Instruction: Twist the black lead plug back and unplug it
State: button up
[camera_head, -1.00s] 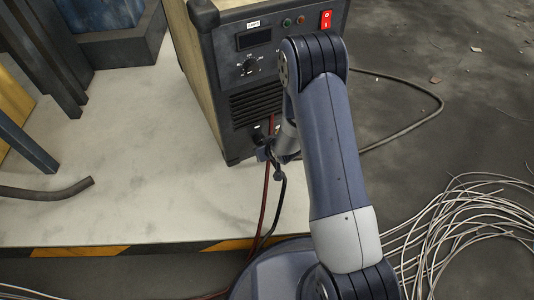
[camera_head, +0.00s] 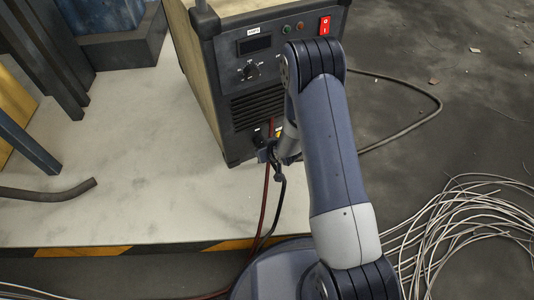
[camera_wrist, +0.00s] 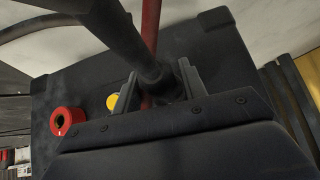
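The black lead plug (camera_wrist: 155,80) lies between the two fingers of my gripper (camera_wrist: 158,90) in the wrist view, with a finger close on each side. Its thick black cable (camera_wrist: 110,22) runs to the upper left there. In the head view my gripper (camera_head: 272,154) is low at the front of the welding machine (camera_head: 240,85), and the black lead (camera_head: 279,200) hangs below it. My gripper and arm hide the plug's front end, so I cannot tell whether it sits in its socket.
A red lead (camera_head: 265,195) hangs beside the black one and passes behind the plug in the wrist view (camera_wrist: 150,25). A red ring (camera_wrist: 68,120) and a yellow spot (camera_wrist: 113,101) show on the left. Loose wires (camera_head: 465,235) lie at the lower right.

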jog(key=shift+s+r+m+g+y+p, duration=0.1)
jog(key=shift+m+g+y+p, duration=0.5)
jog(key=shift+p, duration=2.3)
jog(key=shift+y+p, duration=0.7)
jog(key=shift+p, duration=0.35)
jog(key=shift+m+y+p, duration=0.3)
jog(key=shift+y+p, duration=0.3)
jog(key=shift+y, duration=0.1)
jog(key=shift+f+m+g+y+b, duration=0.35)
jog(key=shift+m+y+b, duration=0.2)
jog(key=shift+y, duration=0.55)
jog(key=shift+r+m+g+y+b, duration=0.1)
jog(key=shift+m+g+y+b, duration=0.15)
jog(key=shift+m+y+b, duration=0.8)
jog(key=shift+r+n+y+b, duration=0.15)
jog(key=shift+n+y+b, duration=0.25)
jog(key=shift+b, duration=0.3)
jog(key=shift+c, duration=0.4)
